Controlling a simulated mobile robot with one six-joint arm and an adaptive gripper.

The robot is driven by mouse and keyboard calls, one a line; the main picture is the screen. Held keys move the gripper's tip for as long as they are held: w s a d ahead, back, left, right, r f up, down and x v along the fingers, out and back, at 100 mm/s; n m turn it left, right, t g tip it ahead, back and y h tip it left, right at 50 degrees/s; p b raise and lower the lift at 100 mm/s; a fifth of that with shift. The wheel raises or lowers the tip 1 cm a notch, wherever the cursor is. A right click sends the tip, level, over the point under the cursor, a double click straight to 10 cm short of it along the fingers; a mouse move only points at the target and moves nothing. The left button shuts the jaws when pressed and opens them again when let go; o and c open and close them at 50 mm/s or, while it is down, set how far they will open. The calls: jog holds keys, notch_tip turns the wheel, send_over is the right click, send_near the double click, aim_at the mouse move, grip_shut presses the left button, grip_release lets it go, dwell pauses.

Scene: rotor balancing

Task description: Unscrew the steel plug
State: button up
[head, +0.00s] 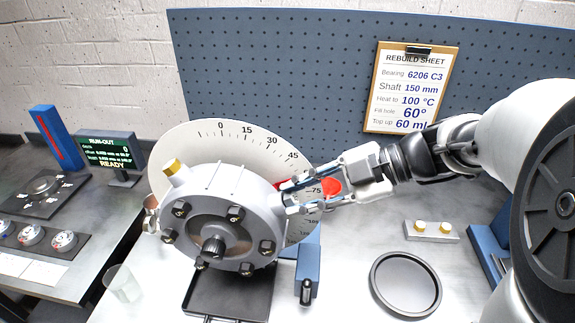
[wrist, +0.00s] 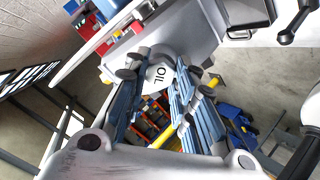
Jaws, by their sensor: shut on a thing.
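The grey round housing (head: 222,222) stands in front of a white degree dial (head: 255,140), with several dark bolts and a central knob on its face. A brass-coloured plug (head: 174,168) sticks out at its upper left. My gripper (head: 289,197) reaches in from the right, its fingertips at the housing's right rim. In the wrist view my gripper (wrist: 160,75) is shut on a grey steel plug (wrist: 161,80) marked OIL, between its fingertips. In the head view the fingers mostly hide this plug, and whether it still sits in its hole is unclear.
A red cup-like thing (head: 330,188) is behind my fingers. A black tray (head: 228,300) lies below the housing, beside a blue stand (head: 308,262). A clear beaker (head: 122,283) stands left.

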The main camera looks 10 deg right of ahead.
jog(key=o, duration=1.1)
jog(key=shift+c, duration=0.2)
jog(key=m+p, duration=0.1)
jog(key=m, duration=0.2)
jog(key=shift+r+m, duration=0.15)
jog(key=shift+m, duration=0.15)
jog(key=m+p, duration=0.2)
jog(key=m, duration=0.3)
jog(key=shift+r, duration=0.1)
jog(key=m+p, duration=0.3)
jog(key=m, duration=0.2)
jog(key=shift+m, duration=0.3)
jog(key=m, duration=0.1)
jog(key=m+p, duration=0.1)
jog(key=shift+f+m, duration=0.2)
jog(key=shift+m, duration=0.1)
